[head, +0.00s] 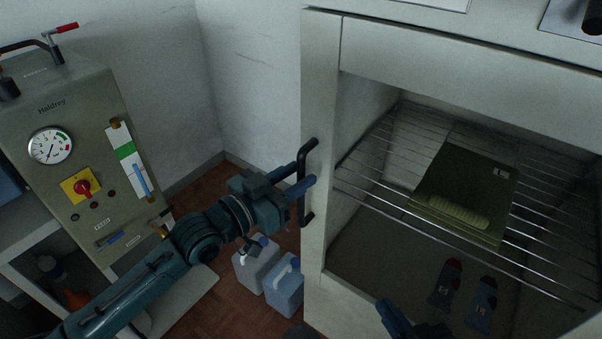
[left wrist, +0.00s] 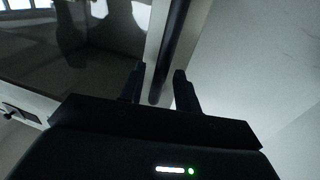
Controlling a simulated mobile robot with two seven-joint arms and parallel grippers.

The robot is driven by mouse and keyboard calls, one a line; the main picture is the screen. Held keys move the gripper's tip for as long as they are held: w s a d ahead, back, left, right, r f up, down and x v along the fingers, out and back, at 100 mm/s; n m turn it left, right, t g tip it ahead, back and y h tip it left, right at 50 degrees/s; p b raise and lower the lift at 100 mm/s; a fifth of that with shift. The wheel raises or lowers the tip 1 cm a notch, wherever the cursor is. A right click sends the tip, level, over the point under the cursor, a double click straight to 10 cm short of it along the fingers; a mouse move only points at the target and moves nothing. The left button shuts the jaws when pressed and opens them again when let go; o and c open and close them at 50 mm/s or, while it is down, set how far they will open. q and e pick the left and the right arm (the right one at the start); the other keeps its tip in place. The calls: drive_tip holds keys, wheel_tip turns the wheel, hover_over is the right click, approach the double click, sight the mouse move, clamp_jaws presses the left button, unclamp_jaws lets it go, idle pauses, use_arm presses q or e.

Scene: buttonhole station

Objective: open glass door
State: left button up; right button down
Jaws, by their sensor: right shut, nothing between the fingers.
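The glass door (head: 322,100) has a pale frame and a clear pane, and it looks shut on the cabinet. Its black bar handle (head: 303,178) stands upright on the left side of the frame. My left gripper (head: 302,182) is at the handle, with its fingers open. In the left wrist view, the handle (left wrist: 172,45) runs between the two fingertips (left wrist: 159,82), with gaps showing on both sides. The dark glass (left wrist: 70,65) lies to the left there. My right gripper (head: 400,318) shows only partly at the bottom edge, shut and empty, in front of the door.
To the left stands a grey machine (head: 75,130) with a gauge. Two canisters (head: 257,266) stand on the floor below my left gripper.

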use_arm(q)
drive_tip(key=shift+x, duration=0.9)
drive_tip(key=shift+c, duration=0.2)
clamp_jaws()
